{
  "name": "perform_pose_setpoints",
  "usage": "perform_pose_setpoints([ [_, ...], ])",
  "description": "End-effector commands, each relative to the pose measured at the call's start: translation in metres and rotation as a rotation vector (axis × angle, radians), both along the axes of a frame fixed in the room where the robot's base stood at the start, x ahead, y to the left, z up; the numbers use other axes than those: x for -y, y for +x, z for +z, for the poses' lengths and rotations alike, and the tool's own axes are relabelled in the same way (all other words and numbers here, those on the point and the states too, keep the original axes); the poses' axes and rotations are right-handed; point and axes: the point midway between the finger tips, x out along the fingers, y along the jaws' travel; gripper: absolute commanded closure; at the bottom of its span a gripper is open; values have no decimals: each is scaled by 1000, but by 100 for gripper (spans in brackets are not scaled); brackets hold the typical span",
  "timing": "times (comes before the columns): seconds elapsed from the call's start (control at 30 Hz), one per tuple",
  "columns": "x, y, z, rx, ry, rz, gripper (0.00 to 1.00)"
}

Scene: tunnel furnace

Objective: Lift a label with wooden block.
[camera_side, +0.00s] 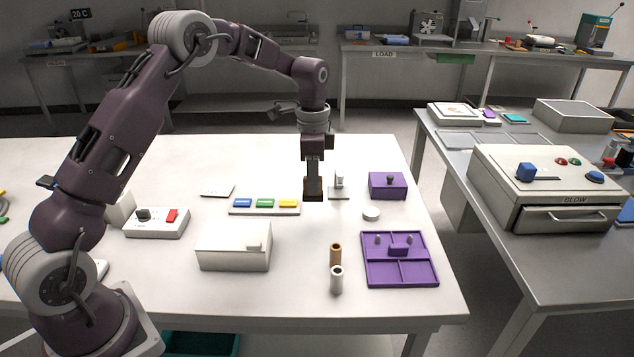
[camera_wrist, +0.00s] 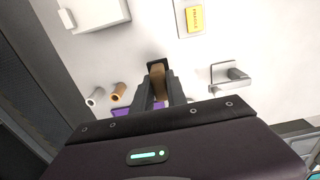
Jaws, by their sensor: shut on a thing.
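My gripper (camera_side: 312,176) is shut on a brown wooden block (camera_side: 313,190) and points straight down over the table. In the wrist view the wooden block (camera_wrist: 157,82) sits between the dark fingers (camera_wrist: 158,92). A yellow label (camera_side: 287,203) with dark lettering lies at the right end of a pale strip (camera_side: 240,210), just left of the held block. It also shows in the wrist view (camera_wrist: 195,19). A green label (camera_side: 265,203) and a blue label (camera_side: 243,202) lie beside it. I cannot tell whether the block touches the table.
A small grey-white stand (camera_side: 339,190) is close right of my gripper. A purple box (camera_side: 387,188), a white disc (camera_side: 371,214) and a purple tray (camera_side: 363,272) lie further right. Brown (camera_side: 335,256) and white (camera_side: 336,281) tubes and a white box (camera_side: 228,247) are nearer the front.

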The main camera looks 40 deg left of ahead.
Motion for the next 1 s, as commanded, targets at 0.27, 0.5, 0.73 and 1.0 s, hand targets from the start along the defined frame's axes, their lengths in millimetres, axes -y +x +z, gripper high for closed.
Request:
perform_pose_setpoints([
  [0.27,-92,12,-16,0,1,7,100],
  [0.5,-110,13,-29,4,3,-6,100],
  [0.73,-110,13,-54,4,3,-4,100],
  [1.0,-110,13,-67,6,4,-5,100],
])
